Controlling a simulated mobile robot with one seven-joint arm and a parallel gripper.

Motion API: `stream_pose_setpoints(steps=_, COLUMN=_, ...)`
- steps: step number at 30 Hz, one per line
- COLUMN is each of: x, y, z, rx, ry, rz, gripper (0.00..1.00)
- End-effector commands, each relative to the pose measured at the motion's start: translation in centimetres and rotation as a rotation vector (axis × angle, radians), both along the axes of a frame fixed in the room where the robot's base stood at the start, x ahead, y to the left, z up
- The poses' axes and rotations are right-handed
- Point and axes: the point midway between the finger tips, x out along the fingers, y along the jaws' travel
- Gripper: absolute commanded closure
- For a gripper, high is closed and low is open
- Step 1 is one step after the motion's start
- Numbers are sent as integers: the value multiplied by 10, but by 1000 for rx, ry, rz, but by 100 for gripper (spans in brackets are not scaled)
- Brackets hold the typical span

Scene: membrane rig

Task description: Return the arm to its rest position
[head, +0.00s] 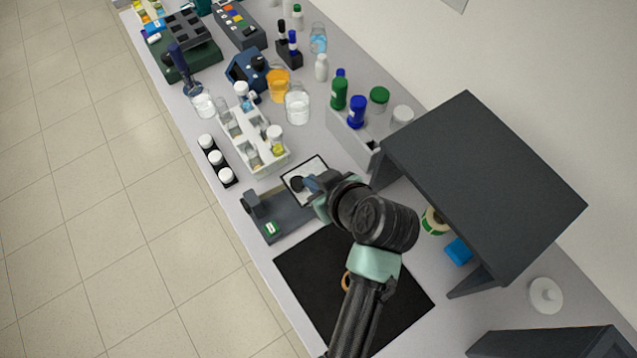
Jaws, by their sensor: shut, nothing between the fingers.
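My arm reaches up from the bottom of the head view over a black mat (310,270) on the grey bench. Its dark wrist is bent, and my gripper (308,184) is at the upper left end of the arm, over a white square plate with a dark border (311,168). The fingers are small and partly hidden by the wrist; they appear shut, with nothing seen in them. I cannot tell whether they touch the plate. A dark grey device with a small green label (283,215) stands just left of and below the gripper.
A dark shelf (480,180) stands close on the right, with a tape roll (434,221) and a blue block (459,252) under it. A white vial rack (243,135) and a bin of bottles (350,132) stand beyond the gripper. An orange ring (346,280) lies partly behind the arm.

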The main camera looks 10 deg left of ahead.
Motion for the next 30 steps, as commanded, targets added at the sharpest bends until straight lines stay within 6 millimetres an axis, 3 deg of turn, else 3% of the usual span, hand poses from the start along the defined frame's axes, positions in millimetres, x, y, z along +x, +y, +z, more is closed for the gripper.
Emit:
stream_pose_setpoints(steps=6, x=-9, y=-9, z=12, rx=1, ry=-1, rz=0, gripper=100)
stream_pose_setpoints(steps=16, x=-10, y=-10, z=14, rx=1, ry=-1, rz=0, gripper=100)
stream_pose_setpoints(steps=19, x=9, y=-14, z=30, rx=-6, ry=-64, rz=-46, gripper=100)
stream_pose_setpoints(steps=23, x=55, y=-25, z=89, rx=1, ry=-254, rz=-187, gripper=100)
stream_pose_setpoints(steps=27, x=94, y=-40, z=188, rx=68, ry=-537, rz=-364, gripper=100)
stream_pose_setpoints(steps=30, x=99, y=-49, z=265, rx=150, ry=-747, rz=-465, gripper=100)
